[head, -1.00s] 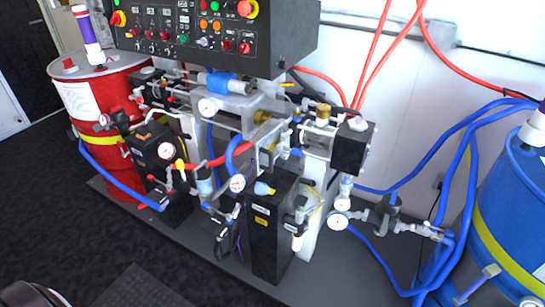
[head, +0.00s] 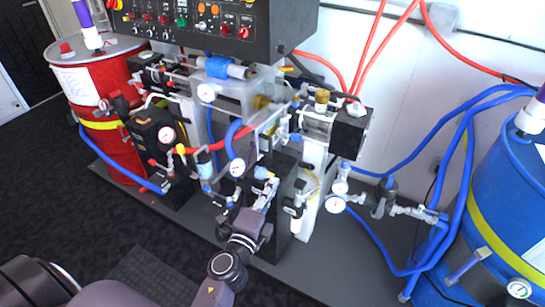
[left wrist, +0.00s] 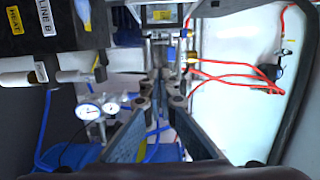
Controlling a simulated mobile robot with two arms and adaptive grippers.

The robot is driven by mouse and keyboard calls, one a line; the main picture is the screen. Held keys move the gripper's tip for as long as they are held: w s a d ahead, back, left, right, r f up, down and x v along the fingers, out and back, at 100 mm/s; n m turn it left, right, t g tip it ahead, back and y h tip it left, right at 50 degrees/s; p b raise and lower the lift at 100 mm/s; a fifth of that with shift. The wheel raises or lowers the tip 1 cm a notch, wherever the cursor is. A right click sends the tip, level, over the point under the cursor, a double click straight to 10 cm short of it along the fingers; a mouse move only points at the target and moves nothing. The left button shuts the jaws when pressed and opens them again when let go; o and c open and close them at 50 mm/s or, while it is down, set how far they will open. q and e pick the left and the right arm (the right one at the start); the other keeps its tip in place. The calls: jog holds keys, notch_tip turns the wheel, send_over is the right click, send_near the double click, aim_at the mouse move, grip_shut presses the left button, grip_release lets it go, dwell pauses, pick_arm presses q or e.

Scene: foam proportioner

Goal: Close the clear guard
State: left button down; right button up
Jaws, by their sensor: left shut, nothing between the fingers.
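A see-through guard (head: 236,100) shows at the middle of the machine, below the control box and around the central pump parts. Its edges are faint, and I cannot tell its exact angle. My left gripper (head: 264,188) is in front of the black block, lower than the guard and apart from it. Its tips are hard to make out against the fittings. In the left wrist view the fingers (left wrist: 160,82) reach forward from the bottom and are shut with nothing between them. My right gripper is in neither view.
A red drum (head: 95,80) stands at the left and a blue drum (head: 515,210) at the right. Blue and red hoses, gauges (head: 335,204) and valves crowd the machine front. The black control box (head: 215,30) overhangs the middle. Dark floor (head: 60,200) lies clear at the lower left.

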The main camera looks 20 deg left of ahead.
aim_at(271, 156)
pick_arm(q)
jog(key=w+a+p, duration=0.1)
jog(key=w+a, duration=0.3)
jog(key=w, duration=0.6)
jog(key=shift+w+a+r, duration=0.2)
jog(key=shift+w+a, duration=0.15)
jog(key=shift+w, duration=0.05)
jog(key=shift+s+a+h, duration=0.1)
jog(key=shift+a+h, duration=0.1)
jog(key=shift+h, duration=0.1)
